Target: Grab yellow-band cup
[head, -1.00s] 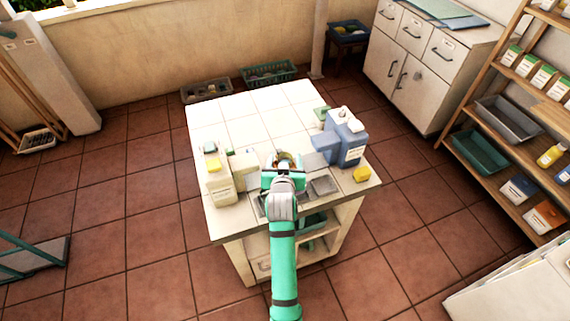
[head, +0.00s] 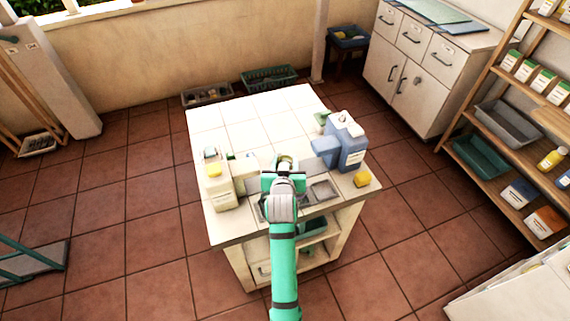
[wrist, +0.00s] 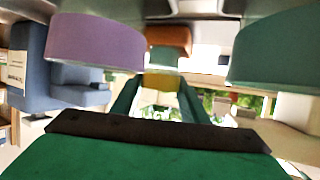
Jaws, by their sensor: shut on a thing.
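In the wrist view a yellow band (wrist: 160,83), which I take to be on the yellow-band cup, shows between the far ends of my two teal fingers. My gripper (wrist: 158,95) is shut on it. Much of the cup is hidden by the fingers and the dark bar in front. In the head view my gripper (head: 285,170) is over the near middle of the tiled counter and largely covers what it holds. A purple rounded thing (wrist: 95,38) and a green one (wrist: 285,48) stand large on either side in the wrist view. An orange-brown thing (wrist: 169,38) shows between them.
The tiled counter (head: 250,112) is clear towards its back. Grey basins (head: 322,192) lie near the front edge.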

